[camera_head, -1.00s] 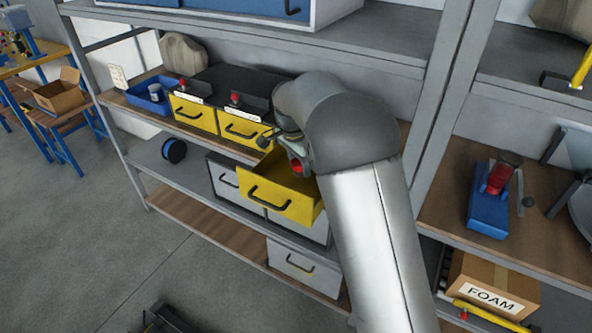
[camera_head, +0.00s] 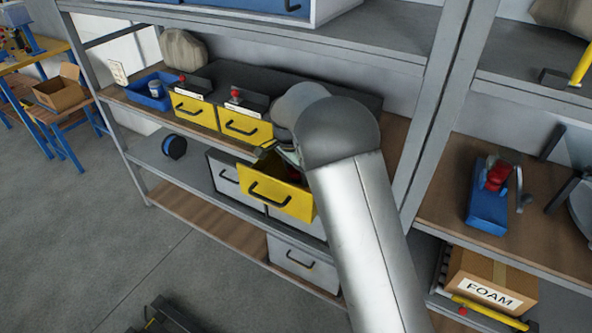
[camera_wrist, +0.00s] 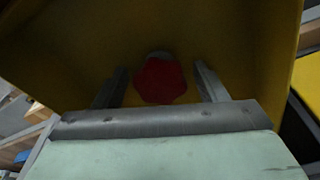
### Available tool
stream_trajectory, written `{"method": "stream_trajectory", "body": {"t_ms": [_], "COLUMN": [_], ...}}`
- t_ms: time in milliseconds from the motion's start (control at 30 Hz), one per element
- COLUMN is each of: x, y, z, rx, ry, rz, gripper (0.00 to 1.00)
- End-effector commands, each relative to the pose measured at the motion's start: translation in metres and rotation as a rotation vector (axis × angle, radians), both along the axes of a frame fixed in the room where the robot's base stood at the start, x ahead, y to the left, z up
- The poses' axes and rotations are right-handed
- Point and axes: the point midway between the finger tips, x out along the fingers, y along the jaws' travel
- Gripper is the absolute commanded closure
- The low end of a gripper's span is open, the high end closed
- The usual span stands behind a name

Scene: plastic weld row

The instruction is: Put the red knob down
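The red knob (camera_wrist: 160,82) lies inside the open yellow drawer (camera_head: 268,193), against its yellow inner surface (camera_wrist: 225,35) in the wrist view. My gripper (camera_wrist: 161,68) is down at the drawer, with one finger on each side of the knob. Narrow gaps show between the knob and both fingers, so the gripper looks open. In the head view, my arm hides most of the gripper, and only a bit of red shows (camera_head: 294,173) beside it. A grey piece shows just behind the knob in the wrist view.
Two shut yellow drawers (camera_head: 243,126) with red-knobbed items on top stand to the left on the shelf. A blue bin (camera_head: 150,92) is beyond them. The shelf upright (camera_head: 440,110) is right of my arm. A blue device with a red part (camera_head: 488,205) stands further right.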

Motion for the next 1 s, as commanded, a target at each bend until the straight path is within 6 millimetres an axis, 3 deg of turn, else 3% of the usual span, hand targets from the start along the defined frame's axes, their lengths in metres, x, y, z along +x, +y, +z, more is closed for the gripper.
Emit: {"method": "stream_trajectory", "body": {"t_ms": [367, 800, 1000], "x": [0.0, -0.009, -0.011], "y": [0.001, 0.011, 0.013], "z": [0.012, 0.099, 0.119], "rx": [0.002, 0.0, 0.0], "ry": [-0.004, -0.004, -0.002], "rz": [0.001, 0.0, 0.0], "gripper": [0.35, 0.35, 0.35]}}
